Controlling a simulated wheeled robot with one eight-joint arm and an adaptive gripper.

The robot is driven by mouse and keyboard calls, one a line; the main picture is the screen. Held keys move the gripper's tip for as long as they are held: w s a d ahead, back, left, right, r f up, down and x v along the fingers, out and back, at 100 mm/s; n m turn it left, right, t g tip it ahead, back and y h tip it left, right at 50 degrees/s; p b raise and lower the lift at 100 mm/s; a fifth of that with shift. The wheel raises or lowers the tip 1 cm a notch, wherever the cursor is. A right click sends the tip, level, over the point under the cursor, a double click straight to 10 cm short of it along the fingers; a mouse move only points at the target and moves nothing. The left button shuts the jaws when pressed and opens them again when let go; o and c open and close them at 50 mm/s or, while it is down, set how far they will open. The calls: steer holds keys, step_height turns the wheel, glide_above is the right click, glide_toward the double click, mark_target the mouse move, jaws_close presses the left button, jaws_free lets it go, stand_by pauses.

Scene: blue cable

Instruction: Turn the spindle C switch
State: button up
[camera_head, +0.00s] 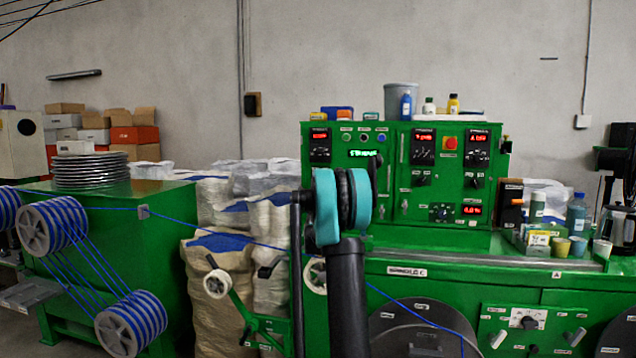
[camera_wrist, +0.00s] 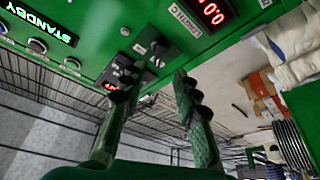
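In the wrist view, a dark switch (camera_wrist: 160,47) sits on the green panel (camera_wrist: 95,28), close to a small label (camera_wrist: 186,18) that seems to read SPINDLE C. A red digital display (camera_wrist: 212,12) is beside it. My gripper (camera_wrist: 153,80) is open and empty. Its two fingers are apart, and the switch shows beyond and between their tips with a gap. A second dark knob (camera_wrist: 127,74) is partly hidden by the left finger. In the head view, my arm hides the gripper; the green control cabinet (camera_head: 405,212) stands behind it.
Bottles (camera_head: 453,104) and a grey bucket (camera_head: 401,98) stand on the cabinet. Blue cable (camera_head: 95,210) runs from the spools at left past my arm. Sacks (camera_head: 215,265) fill the space left of the cabinet. A coffee pot (camera_head: 615,228) and cups stand at right.

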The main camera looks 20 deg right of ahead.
steer(key=x, duration=0.8)
steer(key=shift+w+d, duration=0.2)
steer(key=shift+r, duration=0.1)
steer(key=shift+c, duration=0.5)
jaws_close()
